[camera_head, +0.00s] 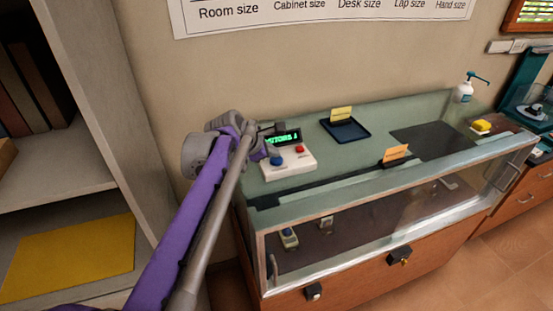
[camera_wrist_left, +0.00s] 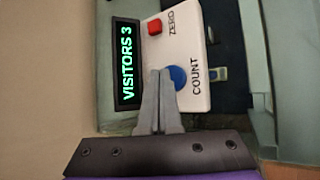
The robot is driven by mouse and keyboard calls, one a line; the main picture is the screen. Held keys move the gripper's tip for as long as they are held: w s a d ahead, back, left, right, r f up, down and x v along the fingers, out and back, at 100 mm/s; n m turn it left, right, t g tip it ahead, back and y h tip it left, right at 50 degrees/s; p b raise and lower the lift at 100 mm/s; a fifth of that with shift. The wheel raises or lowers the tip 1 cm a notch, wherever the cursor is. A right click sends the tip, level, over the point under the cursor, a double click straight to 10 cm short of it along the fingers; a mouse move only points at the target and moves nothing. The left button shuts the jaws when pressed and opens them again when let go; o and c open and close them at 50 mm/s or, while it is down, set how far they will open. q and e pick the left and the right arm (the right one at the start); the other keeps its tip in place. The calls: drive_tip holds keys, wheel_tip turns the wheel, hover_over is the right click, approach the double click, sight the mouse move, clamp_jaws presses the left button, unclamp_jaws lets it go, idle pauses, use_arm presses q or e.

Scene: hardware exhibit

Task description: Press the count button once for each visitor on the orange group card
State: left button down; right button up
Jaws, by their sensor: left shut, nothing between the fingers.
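The white counter box (camera_head: 291,168) stands on the glass-topped display counter, with a blue button and a red button. In the left wrist view the blue button (camera_wrist_left: 178,77) is beside the word COUNT and the red button (camera_wrist_left: 155,27) beside ZERO. The display (camera_wrist_left: 127,62) reads VISITORS 3. My left gripper (camera_head: 262,148) is shut and empty at the box's left side. Its fingertips (camera_wrist_left: 160,73) overlap the edge of the blue button in the wrist view; I cannot tell whether they touch it. The orange card (camera_head: 395,153) stands near the counter's front edge, its writing too small to read.
A pump bottle (camera_head: 464,91) and a yellow sponge-like block (camera_head: 480,126) are at the right. A grey shelf (camera_head: 97,85) stands close to my left arm.

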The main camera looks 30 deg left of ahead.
sight(273, 160)
use_arm(q)
drive_tip(key=shift+f, duration=0.45)
use_arm(e)
drive_tip(key=shift+s+f, duration=0.15)
drive_tip(key=shift+f, duration=0.1)
use_arm(q)
drive_tip(key=shift+r, duration=0.15)
use_arm(e)
drive_tip(key=shift+r, duration=0.1)
use_arm(q)
drive_tip(key=shift+r+p, duration=0.35)
drive_tip(key=shift+r, duration=0.4)
use_arm(e)
drive_tip(key=shift+w+r, duration=0.35)
drive_tip(key=shift+r, duration=0.25)
drive_tip(key=shift+s, duration=0.1)
